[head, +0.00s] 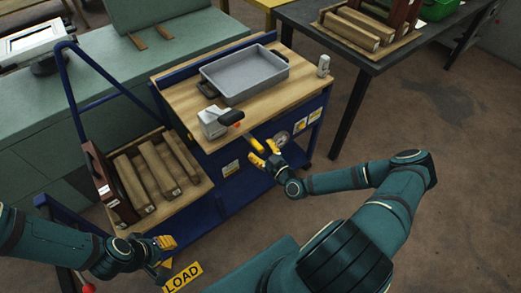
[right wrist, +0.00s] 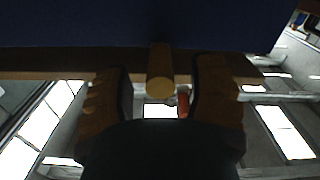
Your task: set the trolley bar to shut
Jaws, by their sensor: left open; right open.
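The blue trolley (head: 225,170) has a wooden top and stands in the middle of the head view. A short tan bar (right wrist: 160,75) juts from its front edge in the right wrist view and lies between the fingers of my right gripper (right wrist: 160,100). The fingers are apart, with gaps on both sides of the bar. In the head view my right gripper (head: 264,151) is at the trolley's front face and hides most of the bar. My left gripper (head: 168,252) is open and empty at the lower left, beside the yellow LOAD sign.
A grey tray (head: 245,75), a white device with a black handle (head: 214,122) and a small pale block (head: 323,66) sit on the trolley top. Wooden blocks (head: 160,172) lie on the lower shelf. A dark table (head: 350,45) stands behind right. Floor at right is clear.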

